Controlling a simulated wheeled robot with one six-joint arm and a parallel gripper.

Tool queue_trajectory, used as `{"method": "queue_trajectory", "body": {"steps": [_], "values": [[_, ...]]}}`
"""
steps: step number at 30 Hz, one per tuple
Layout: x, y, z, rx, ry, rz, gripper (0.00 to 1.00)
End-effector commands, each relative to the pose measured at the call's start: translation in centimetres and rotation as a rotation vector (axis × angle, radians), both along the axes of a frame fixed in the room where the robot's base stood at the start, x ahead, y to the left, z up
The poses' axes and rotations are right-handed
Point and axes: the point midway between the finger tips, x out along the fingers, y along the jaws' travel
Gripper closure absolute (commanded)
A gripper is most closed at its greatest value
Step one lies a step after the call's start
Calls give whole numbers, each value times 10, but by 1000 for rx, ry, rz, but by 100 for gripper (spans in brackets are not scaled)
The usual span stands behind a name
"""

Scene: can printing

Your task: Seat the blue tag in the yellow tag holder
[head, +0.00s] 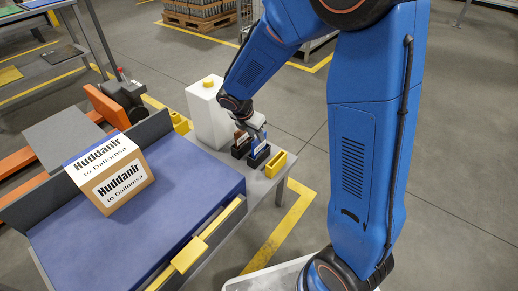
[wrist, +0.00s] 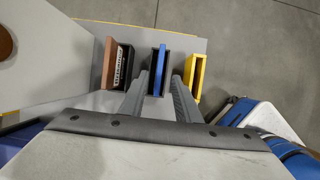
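The blue tag (head: 259,146) stands upright in the dark middle holder (head: 258,160) near the table's end; its edge also shows in the wrist view (wrist: 159,62). The yellow tag holder (head: 276,164) is just right of it, and appears empty in the wrist view (wrist: 196,78). My gripper (wrist: 158,84) is open above the holders. Its fingers lie to either side of the blue tag, with gaps on both sides. In the head view my gripper (head: 252,124) is partly hidden by the arm.
A brown tag (head: 240,137) stands in a black holder (head: 238,151) left of the blue one. A white container with a yellow cap (head: 207,112) stands behind. A labelled cardboard box (head: 122,187) sits on the blue conveyor (head: 190,185) to the left.

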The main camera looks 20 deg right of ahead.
Motion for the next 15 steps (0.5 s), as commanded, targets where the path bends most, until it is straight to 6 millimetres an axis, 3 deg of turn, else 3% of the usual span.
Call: {"method": "queue_trajectory", "body": {"steps": [8, 15], "values": [[4, -5, -13, 0, 1, 0, 70], [14, -16, -41, -1, 3, 0, 70]]}}
